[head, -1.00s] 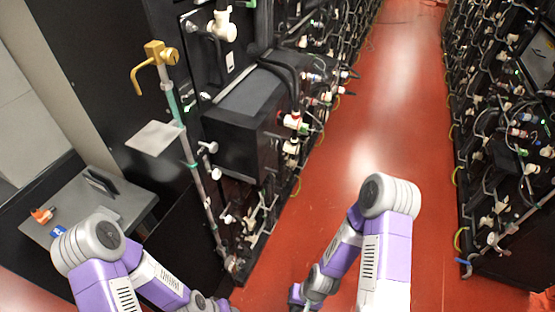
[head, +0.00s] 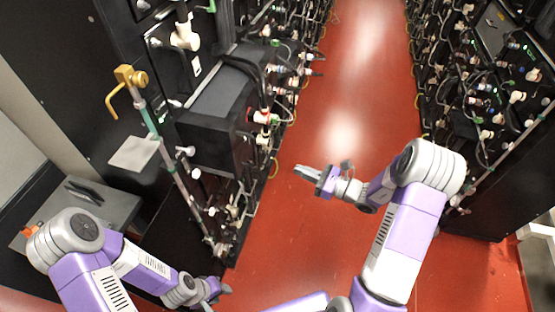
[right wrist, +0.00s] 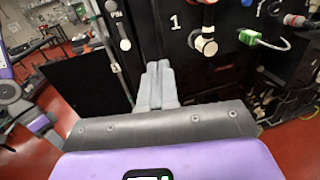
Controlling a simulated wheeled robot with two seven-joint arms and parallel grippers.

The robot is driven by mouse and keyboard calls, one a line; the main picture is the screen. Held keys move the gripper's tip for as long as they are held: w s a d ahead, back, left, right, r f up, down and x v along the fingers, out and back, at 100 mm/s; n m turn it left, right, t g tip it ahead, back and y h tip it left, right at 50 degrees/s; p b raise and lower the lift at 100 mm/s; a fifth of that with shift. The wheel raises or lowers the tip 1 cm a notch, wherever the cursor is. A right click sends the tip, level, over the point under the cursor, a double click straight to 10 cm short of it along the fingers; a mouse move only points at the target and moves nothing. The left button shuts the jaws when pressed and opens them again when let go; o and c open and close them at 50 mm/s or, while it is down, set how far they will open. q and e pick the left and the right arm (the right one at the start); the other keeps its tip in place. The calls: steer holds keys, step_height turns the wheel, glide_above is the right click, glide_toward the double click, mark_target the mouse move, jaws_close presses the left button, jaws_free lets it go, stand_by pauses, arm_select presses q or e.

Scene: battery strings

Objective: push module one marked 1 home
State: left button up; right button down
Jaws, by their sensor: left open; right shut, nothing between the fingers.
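In the right wrist view, a black module face marked 1 (right wrist: 180,52) is ahead and slightly right of the fingers. It carries a white round connector. In the head view, a black box (head: 208,146) juts out of the left rack; its mark cannot be read there, so I cannot confirm it is the same module. My right gripper (head: 305,172) is shut and empty over the aisle, right of the box and apart from it. Its closed fingers also show in the right wrist view (right wrist: 158,75). My left gripper (head: 224,290) is open, low near the rack's foot.
A pole with a yellow hook (head: 122,92) and a pale plate (head: 134,153) stands left of the box. A grey side table (head: 120,205) is at the left. The red aisle floor (head: 345,110) is clear between the racks. Cables hang along both racks.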

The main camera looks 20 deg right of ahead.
arm_select(q)
steer(key=shift+r+p, duration=0.9)
arm_select(e)
steer(key=x, duration=1.3)
steer(key=shift+a, duration=0.35)
arm_select(q)
steer(key=shift+f, duration=0.1)
arm_select(e)
steer(key=shift+w+f, duration=0.1)
steer(key=shift+w, duration=0.15)
